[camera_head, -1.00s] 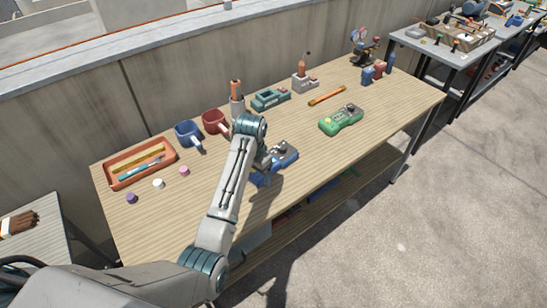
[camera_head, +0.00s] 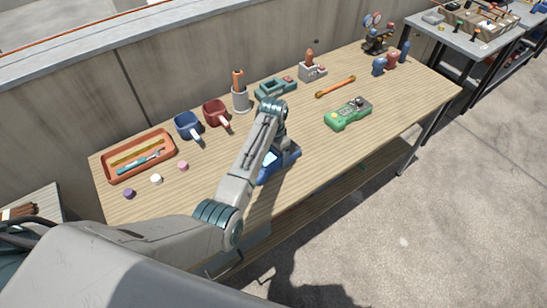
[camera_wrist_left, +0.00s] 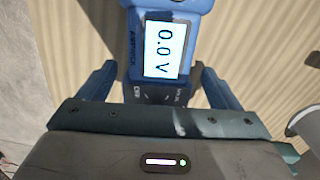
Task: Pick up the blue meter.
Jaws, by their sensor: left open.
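The blue meter (camera_head: 288,160) lies on the wooden table, partly hidden behind my left forearm in the head view. In the left wrist view the blue meter (camera_wrist_left: 185,6) shows its lit screen reading 0.0 V and a dark lower face with labels. My left gripper (camera_wrist_left: 158,72) is open, with one blue finger on each side of the meter's dark lower part. A gap shows beside the right finger; I cannot tell whether either finger touches the meter. My right gripper is in neither view.
A green meter (camera_head: 348,114) lies to the right on the table. The table's front right is clear.

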